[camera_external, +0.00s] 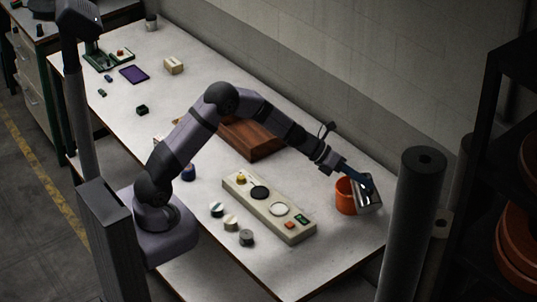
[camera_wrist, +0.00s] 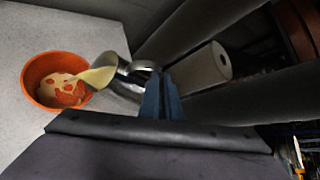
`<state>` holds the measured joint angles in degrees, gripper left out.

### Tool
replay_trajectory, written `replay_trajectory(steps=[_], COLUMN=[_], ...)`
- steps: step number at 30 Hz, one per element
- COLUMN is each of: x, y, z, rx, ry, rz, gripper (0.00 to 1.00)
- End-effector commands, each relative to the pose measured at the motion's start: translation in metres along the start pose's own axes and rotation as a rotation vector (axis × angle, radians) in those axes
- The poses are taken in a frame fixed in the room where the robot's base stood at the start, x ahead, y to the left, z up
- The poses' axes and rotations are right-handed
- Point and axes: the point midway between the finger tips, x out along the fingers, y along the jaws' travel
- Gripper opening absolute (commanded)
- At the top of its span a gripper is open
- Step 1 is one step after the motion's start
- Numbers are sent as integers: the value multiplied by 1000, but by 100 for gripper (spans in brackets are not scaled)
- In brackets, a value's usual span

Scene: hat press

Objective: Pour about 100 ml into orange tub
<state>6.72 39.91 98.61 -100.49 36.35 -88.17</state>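The orange tub (camera_external: 345,196) stands on the table near its right end, against no other object. In the wrist view the tub (camera_wrist: 32,76) is open at the top and holds a patchy layer of pale cream-coloured contents, with orange showing through. A shiny metal jug (camera_external: 371,197) is tipped beside and over the tub's rim. In the wrist view the jug (camera_wrist: 124,84) has pale cream contents at its mouth, reaching toward the tub. My gripper (camera_wrist: 160,98) has its blue fingers at the jug's handle and appears shut on it. The fingertips are partly hidden.
A pale control panel (camera_external: 268,208) with knobs and buttons lies left of the tub. Several small round pots (camera_external: 231,223) stand in front of it. A brown wooden block (camera_external: 250,138) lies behind. A dark grey post (camera_external: 416,215) rises close to the table's right edge.

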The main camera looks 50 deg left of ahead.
Motion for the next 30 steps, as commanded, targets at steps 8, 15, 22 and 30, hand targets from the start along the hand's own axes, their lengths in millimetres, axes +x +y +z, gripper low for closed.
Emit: replay_trajectory(steps=[8,15,22,30], x=[-2,-3,-4,-6], y=[0,0,1,2], z=[3,4,5,7], rx=[-8,-17,-28,-41], ry=[-4,-5,-6,-8], rz=[-9,-19,-29,-41], gripper=[0,0,0,0])
